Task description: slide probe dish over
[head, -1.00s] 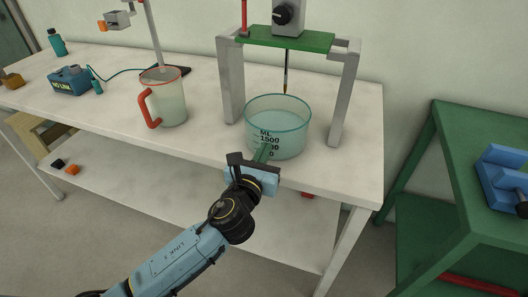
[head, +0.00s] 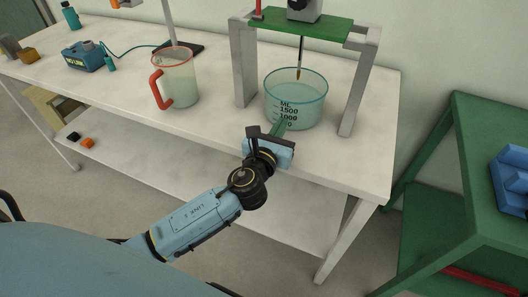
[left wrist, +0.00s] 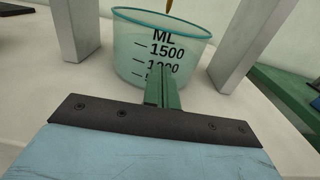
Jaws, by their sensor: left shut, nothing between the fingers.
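The probe dish (head: 312,104), a clear round glass vessel with a teal rim and black ML marks, stands upright on the pale bench under the frame. The thin probe (head: 299,58) hangs from above with its tip over the dish opening. My left gripper (head: 281,123) is shut and empty, its green fingers pointing at the dish's front wall. In the left wrist view the fingers (left wrist: 162,88) overlap the lower front of the dish (left wrist: 135,50); I cannot tell whether they touch. My right gripper is not in view.
A grey frame with a green top plate (head: 330,26) straddles the dish, a post on each side. A jug with a red handle (head: 178,80) stands to the left, a blue box (head: 83,57) farther left. A green stand (head: 470,140) is on the right. Bench between jug and frame is clear.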

